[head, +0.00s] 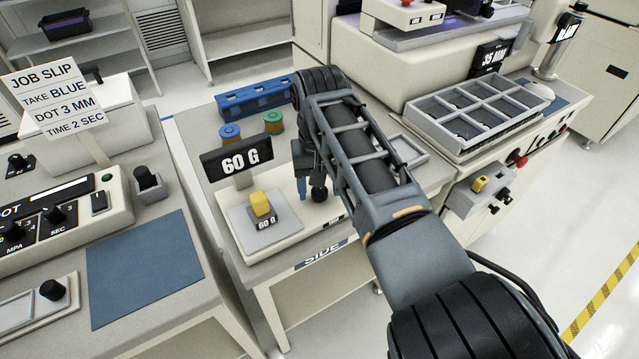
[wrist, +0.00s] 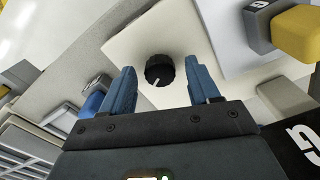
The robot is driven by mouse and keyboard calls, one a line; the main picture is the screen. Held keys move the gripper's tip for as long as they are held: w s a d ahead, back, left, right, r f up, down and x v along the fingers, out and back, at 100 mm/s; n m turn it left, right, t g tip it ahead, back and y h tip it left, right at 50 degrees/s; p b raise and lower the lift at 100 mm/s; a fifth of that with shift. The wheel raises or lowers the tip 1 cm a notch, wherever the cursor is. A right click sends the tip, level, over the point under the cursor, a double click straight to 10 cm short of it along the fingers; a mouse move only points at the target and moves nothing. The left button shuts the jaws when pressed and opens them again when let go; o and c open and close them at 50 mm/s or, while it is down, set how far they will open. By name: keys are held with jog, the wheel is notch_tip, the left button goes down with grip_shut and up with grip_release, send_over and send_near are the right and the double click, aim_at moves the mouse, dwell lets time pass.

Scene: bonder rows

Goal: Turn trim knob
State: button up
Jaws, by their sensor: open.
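The trim knob (wrist: 159,70) is a black round knob with a white pointer line, on a pale plate. In the wrist view it lies between and just beyond the blue fingertips of my gripper (wrist: 161,78), with a gap on each side. The fingers are open and hold nothing. The pointer line slants to the lower left in that view. In the head view my gripper (head: 310,187) points down over the right part of the scale on the side table, and the black knob (head: 319,193) shows below it, partly hidden by the arm.
Two spools and a blue rack (head: 252,99) stand at the back. A grey compartment tray (head: 452,141) is on the right machine.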

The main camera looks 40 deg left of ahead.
aim_at(320, 190)
notch_tip(320, 190, up, 8)
jog(key=shift+f+b, duration=0.1)
jog(key=shift+b, duration=0.3)
dwell(0.5)
